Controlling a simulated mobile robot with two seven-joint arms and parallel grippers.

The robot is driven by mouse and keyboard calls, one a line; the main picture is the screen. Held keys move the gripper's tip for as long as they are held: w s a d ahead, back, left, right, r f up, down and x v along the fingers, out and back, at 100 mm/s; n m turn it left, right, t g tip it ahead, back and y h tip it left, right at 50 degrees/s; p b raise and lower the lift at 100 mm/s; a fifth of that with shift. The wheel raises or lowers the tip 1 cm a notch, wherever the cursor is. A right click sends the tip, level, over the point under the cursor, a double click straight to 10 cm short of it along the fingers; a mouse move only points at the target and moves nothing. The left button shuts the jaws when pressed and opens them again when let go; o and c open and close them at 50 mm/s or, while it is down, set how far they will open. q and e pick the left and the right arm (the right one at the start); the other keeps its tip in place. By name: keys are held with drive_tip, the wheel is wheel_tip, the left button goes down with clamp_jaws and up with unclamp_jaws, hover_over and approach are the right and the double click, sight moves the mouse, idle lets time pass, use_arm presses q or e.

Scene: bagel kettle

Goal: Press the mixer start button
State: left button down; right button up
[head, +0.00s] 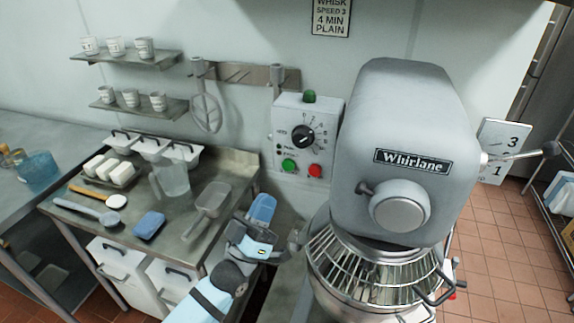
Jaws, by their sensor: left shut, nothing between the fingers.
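The grey stand mixer (405,120), labelled Whirlane, stands right of centre. Its control box (328,120) is on the wall to its left. The box carries a black speed dial (303,137), a green button (288,166) at lower left and a red button (314,170) at lower right. A green dome lamp (309,97) sits on top. My left gripper (296,240) is shut and empty, below the two buttons and apart from them, close to the left side of the mixer's bowl guard. My right gripper is not in view.
The wire guard (375,270) and bowl (350,302) stand right of my gripper. A steel table (190,238) on the left holds a scoop (209,200), a clear jug (170,178), a blue sponge (149,225) and utensils. A lever (520,155) sticks out on the mixer's right.

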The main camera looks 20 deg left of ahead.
sight(288, 165)
use_arm(q)
drive_tip(key=w+b, duration=0.2)
drive_tip(key=w, duration=0.7)
drive_tip(key=shift+d, duration=0.15)
idle(0.9)
drive_tip(key=shift+b, duration=0.35)
idle(0.8)
drive_tip(key=shift+w, duration=0.4)
